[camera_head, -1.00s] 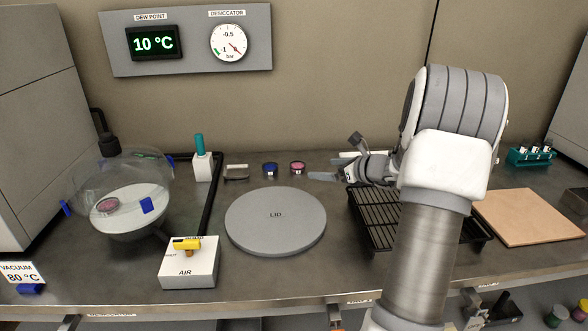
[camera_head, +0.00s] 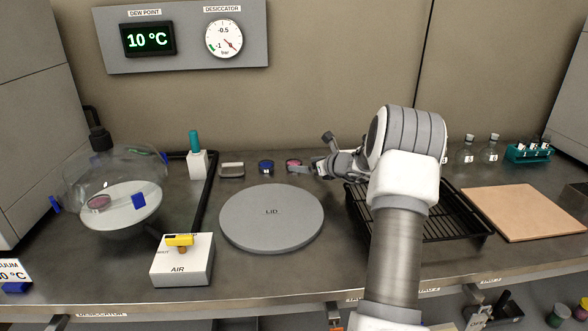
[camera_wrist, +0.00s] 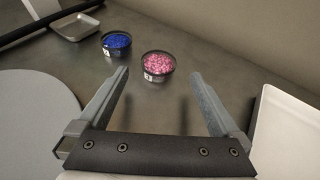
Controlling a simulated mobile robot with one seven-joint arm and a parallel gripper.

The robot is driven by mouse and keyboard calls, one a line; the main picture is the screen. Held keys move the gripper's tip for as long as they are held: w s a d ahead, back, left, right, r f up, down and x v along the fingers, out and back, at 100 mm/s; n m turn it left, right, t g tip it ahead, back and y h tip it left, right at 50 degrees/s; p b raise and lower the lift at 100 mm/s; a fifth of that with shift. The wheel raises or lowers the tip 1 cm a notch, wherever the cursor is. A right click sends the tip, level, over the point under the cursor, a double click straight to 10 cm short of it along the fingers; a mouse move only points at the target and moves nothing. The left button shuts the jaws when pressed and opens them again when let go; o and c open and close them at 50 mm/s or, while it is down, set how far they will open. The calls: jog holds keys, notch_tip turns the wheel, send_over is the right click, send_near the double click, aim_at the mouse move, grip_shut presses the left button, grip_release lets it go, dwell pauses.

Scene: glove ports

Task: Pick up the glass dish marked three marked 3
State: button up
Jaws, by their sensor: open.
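A small round dish with pink contents (camera_head: 294,165) stands on the bench at the back, beside a matching dish with blue contents (camera_head: 266,167). In the wrist view the pink dish (camera_wrist: 158,67) and the blue dish (camera_wrist: 116,44) each have a dark rim and a small white label; I cannot read the numbers. My gripper (camera_wrist: 160,82) is open and empty. Its fingers point toward the pink dish, which lies just beyond and between the fingertips.
A grey lid disc (camera_head: 271,222) lies in front of the dishes. A small metal tray (camera_head: 231,170) is left of them. A black rack (camera_head: 455,221) stands under my arm. Small glass bottles (camera_head: 489,150) and a teal tube rack (camera_head: 527,154) are at back right.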

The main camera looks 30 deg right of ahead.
aim_at(289, 163)
jog(key=b+x, duration=0.1)
jog(key=x, duration=0.3)
jog(key=shift+w+a+f, duration=0.15)
jog(key=shift+w, duration=0.2)
jog(key=c, duration=1.4)
